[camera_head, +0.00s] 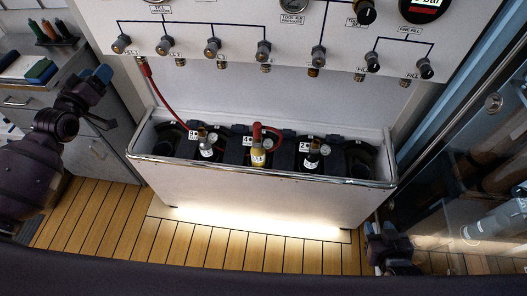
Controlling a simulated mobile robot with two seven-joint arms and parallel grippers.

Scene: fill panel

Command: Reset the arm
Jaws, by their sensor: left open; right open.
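My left arm comes in from the left edge, and its dark gripper (106,98) is open in front of the grey cabinet, left of the fill station. No object shows between its fingers. My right gripper (388,240) is low at the bottom right, beside the right front corner of the white bin (250,187). It looks empty, but its fingers are small and dark, and most of the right arm is out of view. Neither gripper appears to touch the panel or the bin.
The white fill panel (215,32) carries gauges and a row of knobs. Several bottles stand in the bin's dark slots. A red hose (170,98) runs from panel to bin; another red hose (273,130) loops at the middle bottle (258,155). A glass-fronted case (480,170) is at right.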

